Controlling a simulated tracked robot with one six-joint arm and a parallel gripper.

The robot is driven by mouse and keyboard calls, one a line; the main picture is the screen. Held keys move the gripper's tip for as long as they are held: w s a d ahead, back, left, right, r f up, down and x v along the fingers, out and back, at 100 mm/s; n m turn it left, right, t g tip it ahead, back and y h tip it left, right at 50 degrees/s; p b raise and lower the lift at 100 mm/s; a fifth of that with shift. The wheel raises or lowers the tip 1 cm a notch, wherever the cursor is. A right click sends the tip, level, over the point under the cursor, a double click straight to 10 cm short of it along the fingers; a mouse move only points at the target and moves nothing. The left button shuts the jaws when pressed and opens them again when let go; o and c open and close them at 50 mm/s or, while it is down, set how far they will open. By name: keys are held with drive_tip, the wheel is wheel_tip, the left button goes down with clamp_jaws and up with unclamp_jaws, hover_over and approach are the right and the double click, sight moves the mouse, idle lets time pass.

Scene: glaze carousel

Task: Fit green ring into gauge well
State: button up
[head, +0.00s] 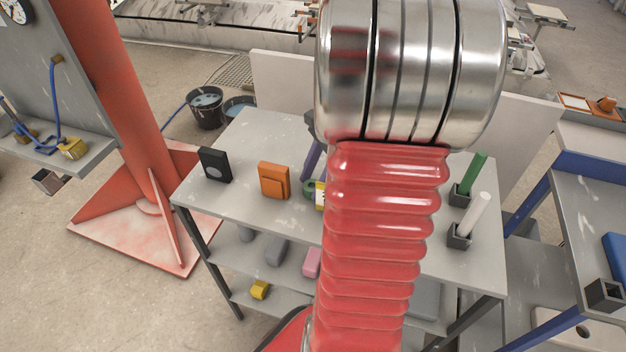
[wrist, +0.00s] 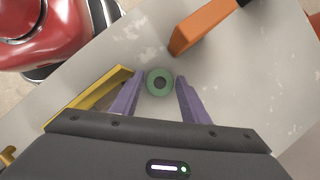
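The green ring (wrist: 159,82) lies on the grey tabletop in the wrist view, its dark hole facing me. My gripper (wrist: 159,80) has its two purple fingers on either side of the ring, with narrow gaps showing, so it looks open. In the head view, the ring (head: 308,188) shows partly beside my arm, below a purple finger (head: 312,158). A yellow-edged block (wrist: 106,92) stands close to the left finger in the wrist view; its yellow and white side (head: 320,197) shows in the head view. I cannot make out the gauge well.
An orange block (head: 273,181) and a black block (head: 214,165) stand left on the table (head: 240,150). Green (head: 474,172) and white (head: 477,214) rods stand in dark holders at right. Several small blocks lie on the lower shelf. My arm hides the table's middle.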

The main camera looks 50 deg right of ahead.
drive_tip(key=shift+r, duration=0.15)
drive_tip(key=v, duration=1.2)
drive_tip(key=shift+w, duration=0.1)
idle(0.6)
drive_tip(key=a+n+t+h, duration=0.3)
drive_tip(key=a+n, duration=1.9)
drive_tip(key=a, duration=0.9)
drive_tip(key=shift+r+t+h, duration=0.25)
drive_tip(key=shift+t+h, duration=0.15)
drive_tip(key=shift+h, duration=0.2)
drive_tip(key=shift+o, duration=0.3)
